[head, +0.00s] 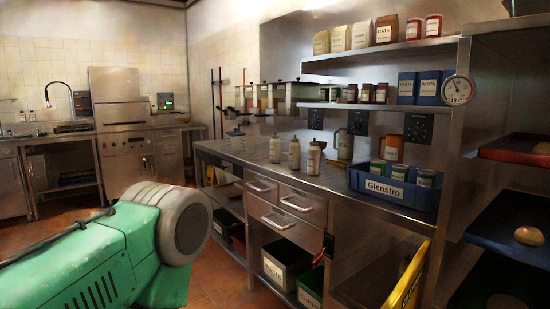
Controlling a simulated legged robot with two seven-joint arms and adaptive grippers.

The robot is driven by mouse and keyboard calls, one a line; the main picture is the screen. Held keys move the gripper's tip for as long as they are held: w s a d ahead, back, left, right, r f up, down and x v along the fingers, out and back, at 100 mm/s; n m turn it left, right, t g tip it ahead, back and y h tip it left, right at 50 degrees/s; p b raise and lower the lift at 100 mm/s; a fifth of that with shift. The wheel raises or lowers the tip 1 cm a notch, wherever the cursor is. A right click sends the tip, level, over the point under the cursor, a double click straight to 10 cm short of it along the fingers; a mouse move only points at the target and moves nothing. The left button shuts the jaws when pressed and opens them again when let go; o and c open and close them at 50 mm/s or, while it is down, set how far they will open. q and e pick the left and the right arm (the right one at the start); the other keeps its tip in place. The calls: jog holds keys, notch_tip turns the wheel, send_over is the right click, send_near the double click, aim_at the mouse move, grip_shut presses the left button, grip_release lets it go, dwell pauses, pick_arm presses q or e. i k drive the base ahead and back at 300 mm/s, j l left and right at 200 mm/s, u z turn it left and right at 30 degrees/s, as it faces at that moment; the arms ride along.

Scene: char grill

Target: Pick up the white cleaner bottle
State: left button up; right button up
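Several small pale bottles with dark tops stand upright on the steel counter (240,156). One bottle (275,150) is at the left, another bottle (294,154) is in the middle, and a third bottle (313,159) is nearer the right. They carry small labels that I cannot read, so I cannot tell which one is the cleaner bottle. Neither of my grippers is in view. A green and grey part of my own body fills the lower left and hides some floor.
A blue Glenstro crate (385,190) with cans stands on the counter's right end. Shelves (400,106) hang above the counter. A yellow board (410,275) leans at the lower right. A rack with trays (510,150) stands at the far right. Red floor (225,265) is open before the drawers.

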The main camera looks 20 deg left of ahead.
aim_at(294, 147)
jog(key=i+j+u, duration=0.5)
jog(key=u, duration=0.3)
jog(key=i+u, duration=0.4)
jog(key=i+z, duration=0.1)
jog(key=i, duration=0.3)
jog(key=i+j+z, duration=0.15)
jog(key=i, duration=0.3)
jog(key=i+j+z, duration=0.1)
jog(key=i, duration=0.3)
jog(key=j, duration=0.1)
